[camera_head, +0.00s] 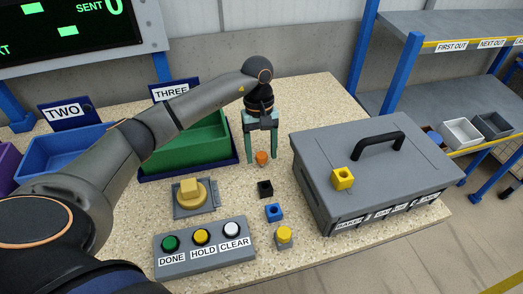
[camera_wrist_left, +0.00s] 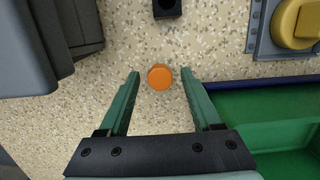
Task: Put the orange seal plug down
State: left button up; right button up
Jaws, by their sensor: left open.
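The orange seal plug (camera_head: 262,158) sits upright on the speckled table, near the right corner of the green bin. In the left wrist view the orange plug (camera_wrist_left: 160,77) lies between and just beyond the fingertips, with a gap on each side. My left gripper (camera_head: 262,160) is open above the plug, its green fingers pointing down. Its open fingers (camera_wrist_left: 160,80) also show in the left wrist view, holding nothing. My right gripper is not in view.
A black block (camera_head: 265,188), a blue block (camera_head: 274,212) and a yellow-topped piece (camera_head: 284,236) stand in front of the plug. A grey case (camera_head: 390,180) with a yellow block (camera_head: 342,178) on its lid is right. The green bin (camera_head: 190,140) and button panel (camera_head: 205,243) are left.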

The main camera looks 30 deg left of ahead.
pick_arm(q)
notch_tip(320, 180, up, 12)
jog(key=w+a, duration=0.1)
jog(key=shift+a, duration=0.2)
jog(key=shift+w+r, duration=0.1)
